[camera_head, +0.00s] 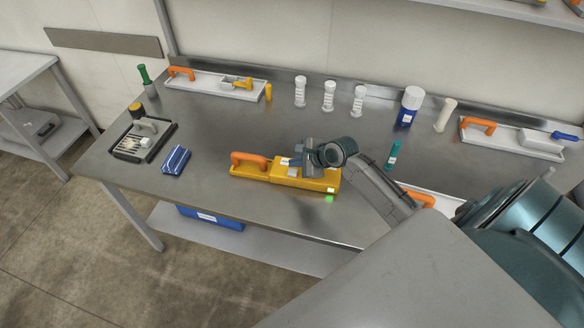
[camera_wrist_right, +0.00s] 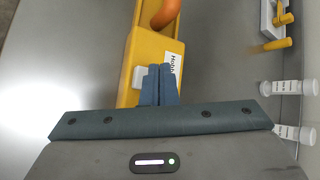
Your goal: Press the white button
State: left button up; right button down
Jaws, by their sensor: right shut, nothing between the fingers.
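A yellow box (camera_head: 318,184) with an orange handle (camera_head: 249,160) lies near the front middle of the steel table. The box also shows in the wrist view (camera_wrist_right: 145,45). It has a white label (camera_wrist_right: 174,62) and a raised white button (camera_wrist_right: 139,77). A green light (camera_head: 330,190) glows at its right end. My right gripper (camera_head: 297,162) is over the box, shut and empty. In the wrist view its fingertips (camera_wrist_right: 161,70) are right beside the white button, between it and the label. I cannot tell whether they touch the box or button. My left gripper is not in view.
A blue-striped pack (camera_head: 176,160) and a black tray (camera_head: 163,151) stand to the left. White trays (camera_head: 215,92), several white cylinders (camera_head: 329,96) and a blue-white bottle (camera_head: 409,107) line the back. A teal tube (camera_head: 393,155) is right of the box.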

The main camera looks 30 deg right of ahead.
aim_at(296, 173)
jog(key=shift+r+p, duration=2.45)
jog(key=shift+p, duration=0.1)
jog(key=shift+f, duration=0.1)
